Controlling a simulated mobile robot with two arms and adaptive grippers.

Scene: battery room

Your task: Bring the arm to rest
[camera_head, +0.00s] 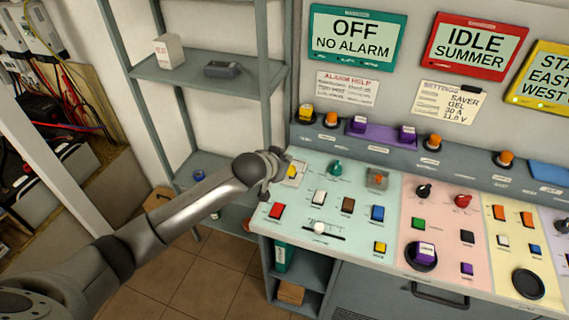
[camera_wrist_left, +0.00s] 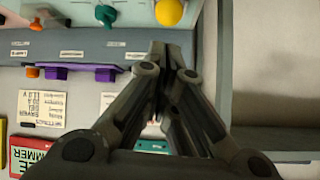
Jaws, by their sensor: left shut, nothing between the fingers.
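My left arm reaches in from the lower left in the head view. Its gripper (camera_head: 272,168) is at the left end of the control panel (camera_head: 330,265), close to the panel's upper left corner. In the left wrist view the two fingers of the gripper (camera_wrist_left: 163,52) are together with nothing between them. In the head view the gripper partly hides the panel's corner; whether it touches the panel cannot be told. My right gripper is not in view.
Coloured buttons, a slider (camera_head: 320,228) and a green knob (camera_head: 335,168) lie close to the gripper. A grey shelf rack (camera_head: 265,75) stands behind it, holding a small box (camera_head: 168,51). Tiled floor (camera_head: 205,280) is clear below the arm.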

